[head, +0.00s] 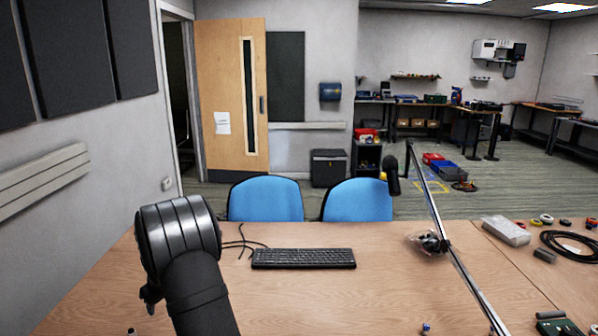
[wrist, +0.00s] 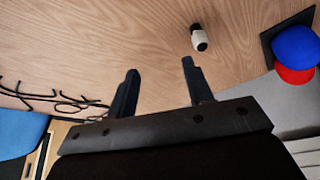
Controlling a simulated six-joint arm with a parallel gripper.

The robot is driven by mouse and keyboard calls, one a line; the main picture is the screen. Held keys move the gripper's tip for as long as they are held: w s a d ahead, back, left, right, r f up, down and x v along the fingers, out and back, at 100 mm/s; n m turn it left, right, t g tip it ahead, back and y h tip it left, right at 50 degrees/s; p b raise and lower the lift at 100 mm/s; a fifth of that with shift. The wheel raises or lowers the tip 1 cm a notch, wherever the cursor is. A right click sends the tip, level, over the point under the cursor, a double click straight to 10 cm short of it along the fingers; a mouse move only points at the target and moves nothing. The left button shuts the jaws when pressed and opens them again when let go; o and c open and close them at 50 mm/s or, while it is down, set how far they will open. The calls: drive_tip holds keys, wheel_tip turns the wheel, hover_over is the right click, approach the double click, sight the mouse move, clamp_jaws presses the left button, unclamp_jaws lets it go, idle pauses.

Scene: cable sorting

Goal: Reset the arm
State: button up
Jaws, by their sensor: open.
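My gripper (wrist: 160,67) shows in the wrist view with its two dark fingers spread wide apart. Nothing is between the fingers, and bare wood tabletop lies beyond the tips. In the head view my arm rises at the left over the table, and the fingers cannot be made out there. A black cable (head: 243,243) lies on the table left of the keyboard. Thin black cable strands (wrist: 45,98) also show at the left of the wrist view, apart from the fingers. A small white and black object (wrist: 199,40) lies beyond the right fingertip.
A black keyboard (head: 303,258) lies mid-table, with two blue chairs (head: 265,199) behind. A boom microphone (head: 392,175) hangs at the right. A clear bag (head: 428,243), white box (head: 506,231) and black cable coil (head: 573,247) lie further right. The front middle is mostly clear.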

drive_tip(key=a+f+n, duration=0.2)
drive_tip(key=a, duration=0.9)
drive_tip(key=a+f+n+g, duration=0.1)
drive_tip(key=a+f, duration=0.1)
drive_tip(key=a, duration=0.9)
drive_tip(key=shift+s+a+f+n+g+y, duration=0.15)
drive_tip(key=shift+s+a+n+g+y, duration=0.15)
drive_tip(key=shift+s+a+n, duration=0.1)
